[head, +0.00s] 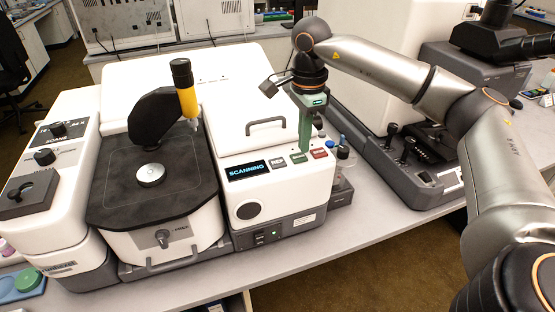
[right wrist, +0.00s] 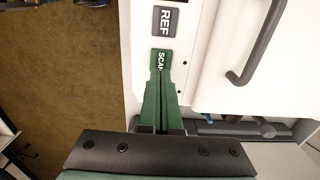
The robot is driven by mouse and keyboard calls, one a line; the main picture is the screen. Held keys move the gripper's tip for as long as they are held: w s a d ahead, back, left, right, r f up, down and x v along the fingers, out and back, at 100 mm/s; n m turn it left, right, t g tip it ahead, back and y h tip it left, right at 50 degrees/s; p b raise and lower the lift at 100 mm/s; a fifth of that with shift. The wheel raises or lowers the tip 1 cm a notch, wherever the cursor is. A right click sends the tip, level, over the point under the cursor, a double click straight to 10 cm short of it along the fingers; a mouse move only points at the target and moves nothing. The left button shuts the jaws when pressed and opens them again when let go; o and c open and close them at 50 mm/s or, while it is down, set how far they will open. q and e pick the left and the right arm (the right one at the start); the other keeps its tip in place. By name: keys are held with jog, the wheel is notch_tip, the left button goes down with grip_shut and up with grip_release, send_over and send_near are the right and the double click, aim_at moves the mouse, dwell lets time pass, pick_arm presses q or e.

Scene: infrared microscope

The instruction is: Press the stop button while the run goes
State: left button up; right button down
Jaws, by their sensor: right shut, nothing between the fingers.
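The infrared microscope's control panel (head: 262,195) has a lit display (head: 247,171) reading SCANNING. Beside it are a grey REF button (head: 277,163), a green SCAN button (head: 299,158) and the red stop button (head: 319,153). My right gripper (head: 304,150) is shut and empty, its green fingers pointing down just behind the green and red buttons. In the right wrist view, the fingertips (right wrist: 160,72) partly cover the SCAN button (right wrist: 163,57), and the REF button (right wrist: 164,20) is clear. The red button is not visible there. I cannot tell whether the fingertips touch the panel. My left gripper is not in view.
A grey handle (head: 267,125) arches up behind the buttons and also shows in the right wrist view (right wrist: 262,45). Small bottles (head: 343,152) stand right of the panel.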

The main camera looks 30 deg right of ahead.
aim_at(319, 152)
jog(key=d, duration=0.2)
jog(key=s+d, duration=0.1)
jog(key=d, duration=0.1)
jog(key=shift+f, duration=0.1)
jog(key=shift+f+b, duration=0.4)
jog(key=shift+f, duration=0.4)
jog(key=shift+r+p, duration=0.95)
jog(key=shift+r, duration=0.05)
jog(key=shift+f, duration=0.1)
